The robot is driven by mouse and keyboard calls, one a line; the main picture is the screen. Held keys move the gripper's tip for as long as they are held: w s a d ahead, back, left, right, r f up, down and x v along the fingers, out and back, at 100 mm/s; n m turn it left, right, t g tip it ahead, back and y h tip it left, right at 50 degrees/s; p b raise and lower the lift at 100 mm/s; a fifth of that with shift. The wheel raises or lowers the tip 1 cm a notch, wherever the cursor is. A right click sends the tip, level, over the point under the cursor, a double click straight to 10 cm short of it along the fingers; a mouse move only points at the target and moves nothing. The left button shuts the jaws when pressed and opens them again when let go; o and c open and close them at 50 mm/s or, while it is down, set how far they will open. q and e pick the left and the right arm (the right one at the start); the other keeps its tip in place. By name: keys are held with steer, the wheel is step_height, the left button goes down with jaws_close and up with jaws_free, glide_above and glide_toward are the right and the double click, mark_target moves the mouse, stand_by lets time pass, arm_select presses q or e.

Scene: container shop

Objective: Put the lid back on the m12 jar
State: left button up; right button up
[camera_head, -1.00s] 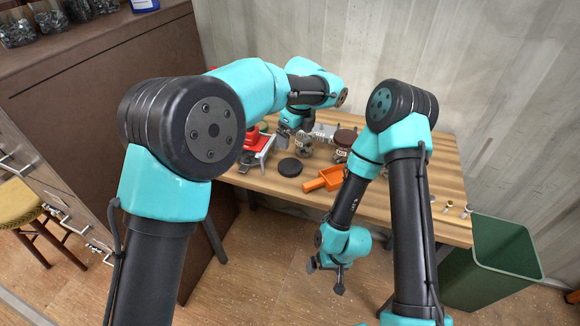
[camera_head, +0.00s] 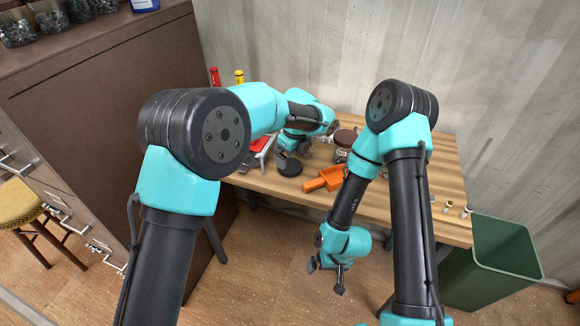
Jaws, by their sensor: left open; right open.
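A round black lid (camera_head: 289,167) lies flat on the workbench. My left gripper (camera_head: 282,155) is open just behind and above it; its fingertips are small and partly hidden, so I cannot tell whether they touch it. A jar with a brown lid (camera_head: 345,137) stands to the right, partly behind my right arm. Another glass jar (camera_head: 307,148) is mostly hidden by my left wrist. The jar labels are too small to read. My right gripper (camera_head: 328,278) is open and empty in front of the bench, below its edge.
A red and grey object (camera_head: 257,148) stands at the left. Red (camera_head: 214,77) and yellow (camera_head: 239,76) items stand at the back left. A green bin (camera_head: 500,260) is at the right.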

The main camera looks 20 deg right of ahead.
mark_target(290, 166)
arm_select(q)
steer(key=f, duration=0.4)
steer(key=shift+w+a+f, duration=0.2)
steer(key=shift+w+f, duration=0.05)
steer(key=shift+c, duration=0.5)
steer(key=c, duration=0.6)
steer(key=shift+o, duration=0.2)
steer(key=shift+r, duration=0.15)
steer(key=shift+r, duration=1.5)
steer(key=shift+s+a+r, duration=0.1)
steer(key=shift+s+r, duration=0.05)
steer(key=shift+s, duration=0.1)
steer(key=s+a+r, duration=0.1)
steer(key=s+a, duration=0.3)
steer(key=s, duration=1.1)
steer(key=shift+a+r, duration=0.15)
steer(key=shift+r, duration=0.05)
